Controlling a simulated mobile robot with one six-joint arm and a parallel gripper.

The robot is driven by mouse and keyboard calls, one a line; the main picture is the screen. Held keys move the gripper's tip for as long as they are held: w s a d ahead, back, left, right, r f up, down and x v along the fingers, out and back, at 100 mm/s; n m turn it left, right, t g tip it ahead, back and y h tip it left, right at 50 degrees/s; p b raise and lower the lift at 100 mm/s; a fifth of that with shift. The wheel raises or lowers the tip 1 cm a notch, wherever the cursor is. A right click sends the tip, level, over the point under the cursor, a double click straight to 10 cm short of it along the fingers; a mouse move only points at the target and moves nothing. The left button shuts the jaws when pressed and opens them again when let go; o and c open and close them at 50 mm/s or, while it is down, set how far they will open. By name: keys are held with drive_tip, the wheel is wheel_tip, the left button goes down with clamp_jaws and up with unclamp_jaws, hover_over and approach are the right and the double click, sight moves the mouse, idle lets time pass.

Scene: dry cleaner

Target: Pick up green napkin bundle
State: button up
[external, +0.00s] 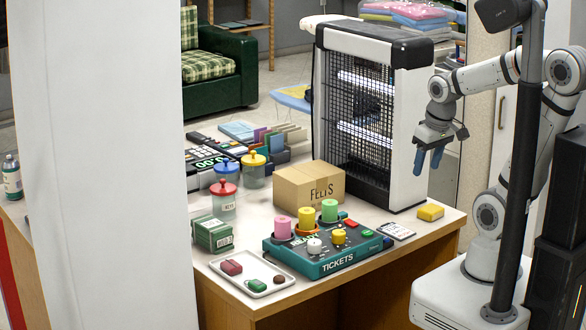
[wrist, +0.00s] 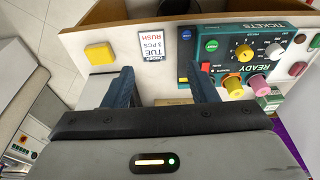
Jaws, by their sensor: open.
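A dark green block-like bundle with a pale label (external: 212,233) sits on the left part of the counter, behind the white tray and left of the ticket console; I take it for the green napkin bundle. What looks like the same bundle shows at the right of the wrist view (wrist: 271,101), partly cut off by my gripper's body. My gripper (external: 429,160) hangs in the air above the right end of the counter, well apart from the bundle. In the wrist view its two blue fingers (wrist: 163,76) are spread with nothing between them.
The ticket console (external: 330,262) carries pink, yellow and green rolls. A cardboard box (external: 309,188), lidded jars (external: 224,199) and a tall black-and-white heater-like unit (external: 365,110) stand behind. A white tray (external: 252,292) holds small items. A yellow block (external: 431,212) lies near the right edge.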

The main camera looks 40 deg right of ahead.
drive_tip(key=o, duration=0.6)
drive_tip(key=shift+o, duration=0.2)
drive_tip(key=shift+w, duration=0.1)
drive_tip(key=w+a+r, duration=0.1)
drive_tip(key=w+a, duration=0.2)
drive_tip(key=w, duration=0.4)
drive_tip(key=w+a+r, duration=0.1)
drive_tip(key=w+a, duration=0.2)
drive_tip(key=w, duration=0.4)
drive_tip(key=t, duration=0.2)
approach(212, 223)
drive_tip(key=x, duration=0.5)
drive_tip(key=shift+d, duration=0.15)
drive_tip(key=p+x, duration=0.1)
drive_tip(key=x, duration=0.6)
drive_tip(key=shift+a+f, duration=0.2)
drive_tip(key=shift+f, duration=0.05)
